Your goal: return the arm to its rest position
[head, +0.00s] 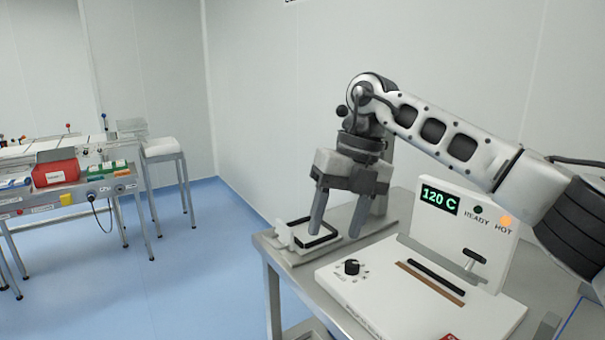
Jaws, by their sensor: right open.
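My right arm comes in from the right edge of the head view and bends down at its wrist. My right gripper (337,222) points downward with its two grey fingers apart. Nothing shows between them. The fingertips are over or beside a small white frame-like fixture with a black edge (294,240) at the table's left end; I cannot tell whether they touch it. My left gripper is out of view.
A white heat sealer (420,300) reading 120 C, with an orange HOT light (505,221), stands close right of the gripper on a steel table (272,262). A bench with a red bin (55,174) stands far left. Blue floor (190,270) between is clear.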

